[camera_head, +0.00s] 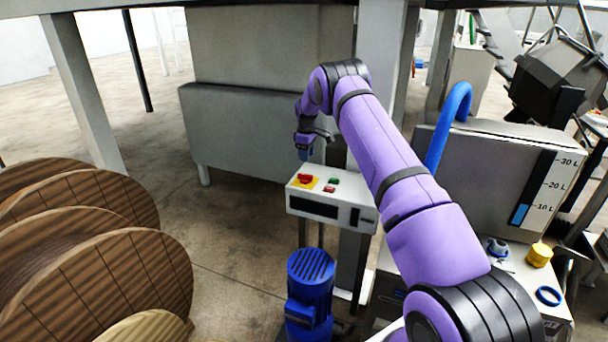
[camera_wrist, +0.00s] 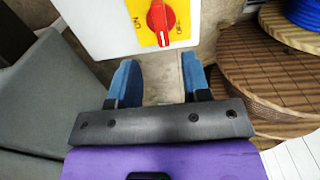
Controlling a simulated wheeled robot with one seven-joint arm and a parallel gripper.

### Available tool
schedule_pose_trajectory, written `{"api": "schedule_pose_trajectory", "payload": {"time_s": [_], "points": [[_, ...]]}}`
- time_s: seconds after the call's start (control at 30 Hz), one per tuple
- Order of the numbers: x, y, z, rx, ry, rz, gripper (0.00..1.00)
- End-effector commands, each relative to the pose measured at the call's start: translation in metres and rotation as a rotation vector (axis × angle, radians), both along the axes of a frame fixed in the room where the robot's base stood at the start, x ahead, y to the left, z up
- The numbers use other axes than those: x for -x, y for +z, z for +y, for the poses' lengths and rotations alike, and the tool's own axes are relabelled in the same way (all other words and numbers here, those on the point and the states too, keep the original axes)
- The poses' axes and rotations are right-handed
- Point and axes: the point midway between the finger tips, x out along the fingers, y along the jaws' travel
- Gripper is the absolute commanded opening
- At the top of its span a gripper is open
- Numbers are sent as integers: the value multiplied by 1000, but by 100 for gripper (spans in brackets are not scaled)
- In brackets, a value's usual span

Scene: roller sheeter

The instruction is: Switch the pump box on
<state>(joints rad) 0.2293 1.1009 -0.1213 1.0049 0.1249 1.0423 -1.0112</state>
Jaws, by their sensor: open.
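The white pump box (camera_head: 330,200) stands on a post above a blue motor (camera_head: 310,285) in the head view. On its top a red rotary knob (camera_head: 305,178) sits on a yellow plate, with a green button (camera_head: 334,181) and a red button (camera_head: 329,189) beside it. The knob's white mark points down, toward the gripper, between the two words. My gripper (camera_wrist: 160,78) is open and empty, with blue fingertips apart from the knob.
Wooden spools (camera_head: 110,275) stand at the left. A grey tank (camera_head: 480,185) with a litre scale and a blue hose (camera_head: 452,115) stands at the right. A grey cabinet (camera_head: 240,130) is behind the box. Open floor lies between spools and box.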

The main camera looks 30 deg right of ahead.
Motion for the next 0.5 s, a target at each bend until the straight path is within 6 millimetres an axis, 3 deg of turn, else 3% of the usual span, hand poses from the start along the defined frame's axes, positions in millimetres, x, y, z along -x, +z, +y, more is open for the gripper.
{"api": "schedule_pose_trajectory", "payload": {"time_s": [0.3, 0.5], "points": [[1, -57, 1, 0, -1, 3, 44], [0, -82, 1, 0, -1, 0, 44]]}}
